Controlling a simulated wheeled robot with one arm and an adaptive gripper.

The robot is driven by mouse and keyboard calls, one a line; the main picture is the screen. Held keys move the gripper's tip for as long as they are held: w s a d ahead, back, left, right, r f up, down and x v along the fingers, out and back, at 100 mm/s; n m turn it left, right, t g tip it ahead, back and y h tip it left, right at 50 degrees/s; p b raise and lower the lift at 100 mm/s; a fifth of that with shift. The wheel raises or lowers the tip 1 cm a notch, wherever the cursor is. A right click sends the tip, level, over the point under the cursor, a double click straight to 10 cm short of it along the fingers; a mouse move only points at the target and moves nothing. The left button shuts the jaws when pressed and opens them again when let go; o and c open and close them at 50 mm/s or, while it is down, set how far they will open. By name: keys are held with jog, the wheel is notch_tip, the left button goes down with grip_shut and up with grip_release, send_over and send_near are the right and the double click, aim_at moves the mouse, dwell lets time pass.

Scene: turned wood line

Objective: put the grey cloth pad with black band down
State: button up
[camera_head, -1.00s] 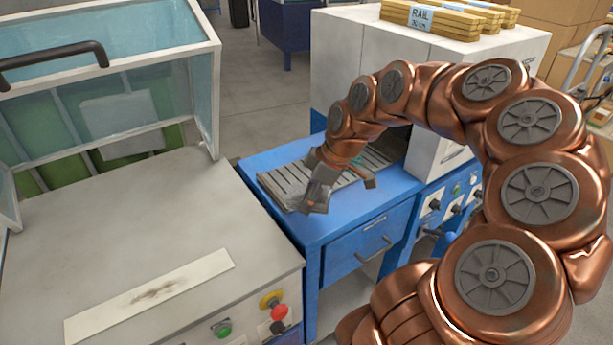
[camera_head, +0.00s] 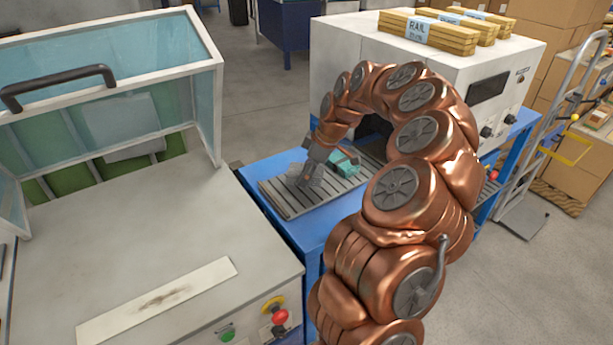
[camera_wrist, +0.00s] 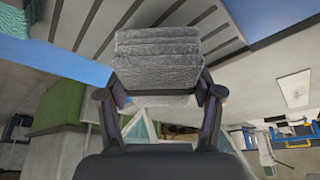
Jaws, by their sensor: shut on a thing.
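The grey cloth pad (camera_wrist: 157,58) sits between the fingers of my gripper (camera_wrist: 158,97) in the wrist view, its layered grey face toward the camera. In the head view my gripper (camera_head: 312,172) points down over the slatted grey bed (camera_head: 290,204) on the blue table. The pad is small and hard to tell from the fingers there. I cannot tell whether it touches the slats.
A teal block (camera_head: 346,163) lies on the slats just right of my gripper. A white machine (camera_head: 350,60) carrying bundled wooden rails (camera_head: 440,32) stands behind. A grey bench (camera_head: 130,240) with a raised clear hood (camera_head: 110,75) is at left. Front slats are bare.

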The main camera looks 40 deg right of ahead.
jog(key=shift+w+d, duration=0.3)
jog(key=shift+w, duration=0.05)
jog(key=shift+w, duration=0.1)
jog(key=shift+w+d, duration=0.1)
jog(key=shift+f+p, duration=0.9)
jog(key=shift+f, duration=0.9)
